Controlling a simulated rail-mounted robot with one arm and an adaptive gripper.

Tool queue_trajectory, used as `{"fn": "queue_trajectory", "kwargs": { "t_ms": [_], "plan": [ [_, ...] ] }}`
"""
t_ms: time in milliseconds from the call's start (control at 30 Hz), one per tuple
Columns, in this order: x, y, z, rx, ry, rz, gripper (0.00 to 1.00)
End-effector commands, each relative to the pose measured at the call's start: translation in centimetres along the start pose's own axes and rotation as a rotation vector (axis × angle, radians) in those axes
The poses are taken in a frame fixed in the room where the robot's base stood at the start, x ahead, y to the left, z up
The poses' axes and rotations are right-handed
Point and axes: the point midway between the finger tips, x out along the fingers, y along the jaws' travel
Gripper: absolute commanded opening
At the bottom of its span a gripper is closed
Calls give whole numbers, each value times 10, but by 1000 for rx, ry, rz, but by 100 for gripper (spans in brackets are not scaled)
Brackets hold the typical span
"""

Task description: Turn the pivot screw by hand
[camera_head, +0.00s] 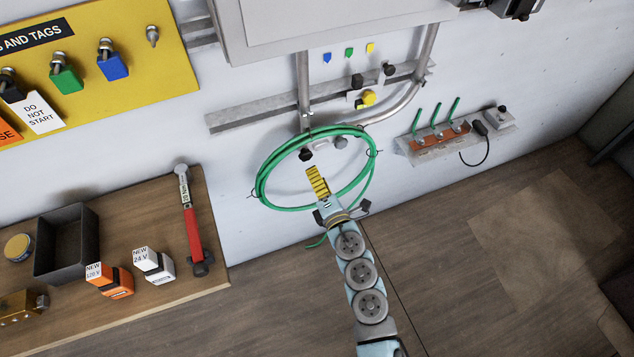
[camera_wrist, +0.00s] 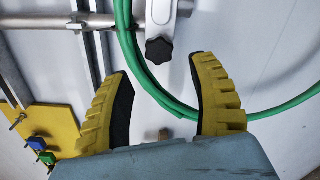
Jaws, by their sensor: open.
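A black star-shaped knob (camera_wrist: 159,50), which I take for the pivot screw, sits on a grey metal fitting on the wall in the wrist view. In the head view a dark knob (camera_head: 305,154) shows inside the green hose loop and seems to be the same one. My gripper (camera_wrist: 160,67) has its two yellow ridged fingers spread apart with nothing between them. The knob lies just beyond the fingertips, between them in the picture; I see no contact. In the head view my gripper (camera_head: 312,171) is just below the knob, and one finger mostly hides the other.
A coiled green hose (camera_head: 262,180) hangs around the knob and passes close to my fingers. Metal conduit (camera_head: 303,85) and a rail run above. The floor at right is mostly clear.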

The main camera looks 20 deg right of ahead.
Motion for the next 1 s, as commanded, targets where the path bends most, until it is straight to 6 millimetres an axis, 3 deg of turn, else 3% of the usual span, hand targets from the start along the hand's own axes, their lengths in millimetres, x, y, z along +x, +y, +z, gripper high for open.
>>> {"fn": "queue_trajectory", "kwargs": {
  "t_ms": [700, 1000],
  "plan": [
    [64, 0, -1, 6, 2, 2, 60],
    [76, 2, -2, 4, 3, 3, 60]
  ]
}}
